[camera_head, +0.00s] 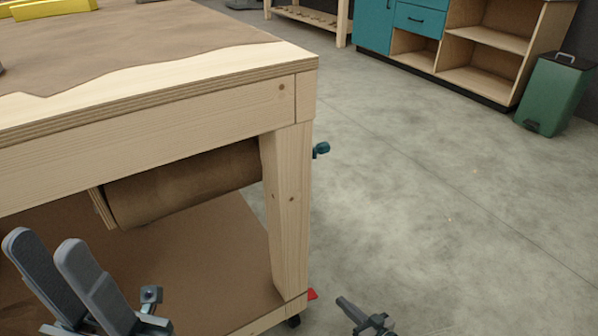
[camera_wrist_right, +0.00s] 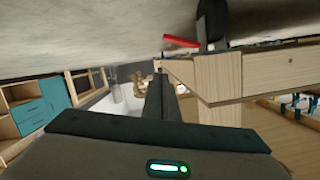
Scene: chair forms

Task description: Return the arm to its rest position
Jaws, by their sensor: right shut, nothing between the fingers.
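My left gripper (camera_head: 45,245) is at the lower left of the head view, in front of the workbench's lower shelf. Its two grey fingers stand apart with a gap and nothing between them. My right gripper (camera_head: 342,302) is low at the bottom of the head view, over the floor to the right of the bench leg. In the right wrist view its fingers (camera_wrist_right: 160,78) are together and empty. Most of both arms is out of the frames.
The wooden workbench (camera_head: 160,105) fills the left, with a brown paper roll (camera_head: 185,185) beneath it. Its leg (camera_head: 288,215) and a red caster lever (camera_head: 312,294) are near my right gripper. Grey floor (camera_head: 450,200) is clear; a green bin (camera_head: 556,95) stands far right.

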